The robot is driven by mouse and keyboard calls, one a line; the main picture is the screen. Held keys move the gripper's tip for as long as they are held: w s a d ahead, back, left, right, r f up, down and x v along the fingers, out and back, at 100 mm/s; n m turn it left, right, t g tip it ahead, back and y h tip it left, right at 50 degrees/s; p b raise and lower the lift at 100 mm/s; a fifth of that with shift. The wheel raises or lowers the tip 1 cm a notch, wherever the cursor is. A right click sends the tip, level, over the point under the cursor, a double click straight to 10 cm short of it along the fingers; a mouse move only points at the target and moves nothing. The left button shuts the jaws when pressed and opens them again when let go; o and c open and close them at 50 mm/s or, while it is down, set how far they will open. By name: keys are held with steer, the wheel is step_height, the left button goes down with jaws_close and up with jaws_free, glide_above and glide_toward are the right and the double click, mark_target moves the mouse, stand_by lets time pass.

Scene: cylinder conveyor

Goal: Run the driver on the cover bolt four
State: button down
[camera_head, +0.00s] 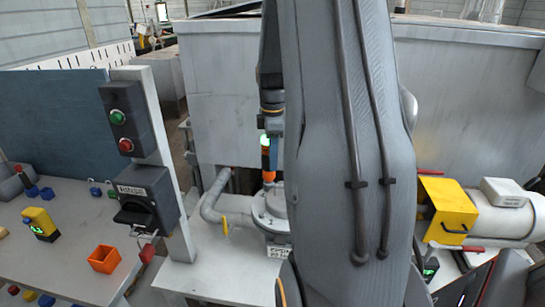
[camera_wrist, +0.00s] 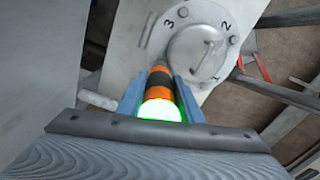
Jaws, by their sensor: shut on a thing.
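My gripper (camera_wrist: 160,85) is shut on the driver (camera_wrist: 162,92), an orange and black tool with a bright green lit end. In the head view the driver (camera_head: 268,165) points down over the round metal cover (camera_head: 272,212), below my gripper (camera_head: 267,132). In the wrist view the grey cover (camera_wrist: 200,55) has a handle and the numerals 1, 2 and 3 at its rim. Bolt heads show near 3 and 2. The driver's far end reaches the rim side opposite 2. Bolt four and the driver's tip are hidden there, so I cannot tell whether they touch.
A pipe (camera_head: 212,205) with a yellow handle runs left of the cover. A post carries a green and red button box (camera_head: 122,118) and a switch box (camera_head: 145,197). An orange bin (camera_head: 104,259) stands on the left table. A yellow guard (camera_head: 447,210) is at right.

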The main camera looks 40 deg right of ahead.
steer(key=shift+r, duration=1.8)
steer(key=shift+w+r, duration=0.1)
steer(key=shift+r, duration=0.05)
